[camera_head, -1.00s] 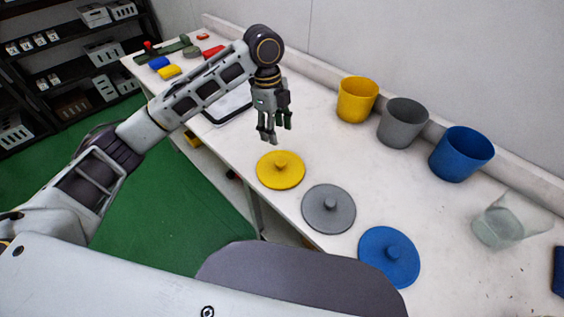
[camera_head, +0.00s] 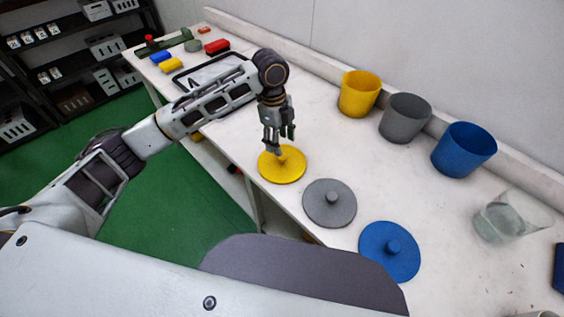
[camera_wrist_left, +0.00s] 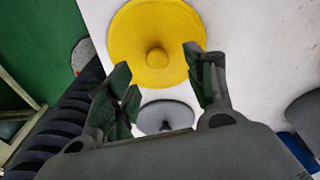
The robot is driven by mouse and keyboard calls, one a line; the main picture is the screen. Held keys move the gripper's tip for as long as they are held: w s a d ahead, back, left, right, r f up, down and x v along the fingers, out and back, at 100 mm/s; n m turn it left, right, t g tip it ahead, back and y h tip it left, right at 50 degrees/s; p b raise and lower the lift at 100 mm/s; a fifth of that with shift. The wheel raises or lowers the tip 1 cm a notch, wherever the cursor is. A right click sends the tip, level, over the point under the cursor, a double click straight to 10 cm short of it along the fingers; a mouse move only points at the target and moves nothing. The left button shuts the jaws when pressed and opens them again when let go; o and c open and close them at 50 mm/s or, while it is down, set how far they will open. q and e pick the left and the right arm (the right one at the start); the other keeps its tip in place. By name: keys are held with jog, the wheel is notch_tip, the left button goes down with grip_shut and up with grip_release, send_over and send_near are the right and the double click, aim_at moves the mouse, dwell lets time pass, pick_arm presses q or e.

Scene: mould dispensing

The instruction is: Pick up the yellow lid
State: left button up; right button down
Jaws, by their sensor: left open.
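The yellow lid (camera_head: 282,168) lies flat on the white table near its front edge, a round disc with a small knob in the middle. It also shows in the left wrist view (camera_wrist_left: 156,28), with its knob facing me. My left gripper (camera_head: 280,145) is open and empty, pointing down just above the far side of the lid. In the left wrist view the open fingers (camera_wrist_left: 158,75) are spread apart, with the knob ahead of them, between their lines. My right gripper is not in view.
A grey lid (camera_head: 329,204) and a blue lid (camera_head: 389,252) lie along the table's front edge. Yellow (camera_head: 359,94), grey (camera_head: 405,118) and blue (camera_head: 463,150) cups stand by the wall. A clear beaker (camera_head: 505,218) is at the right. Table between lids and cups is clear.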

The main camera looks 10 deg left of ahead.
aim_at(282, 156)
pick_arm(q)
jog(key=shift+d+f, duration=0.1)
jog(key=shift+f, duration=0.85)
jog(key=shift+s+f, duration=0.15)
jog(key=shift+f, duration=0.25)
jog(key=f, duration=0.3)
jog(key=shift+s+d+f, duration=0.2)
jog(key=shift+s+f, duration=0.05)
jog(key=shift+f, duration=0.4)
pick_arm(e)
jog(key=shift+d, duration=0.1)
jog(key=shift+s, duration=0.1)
pick_arm(q)
jog(key=c, duration=1.1)
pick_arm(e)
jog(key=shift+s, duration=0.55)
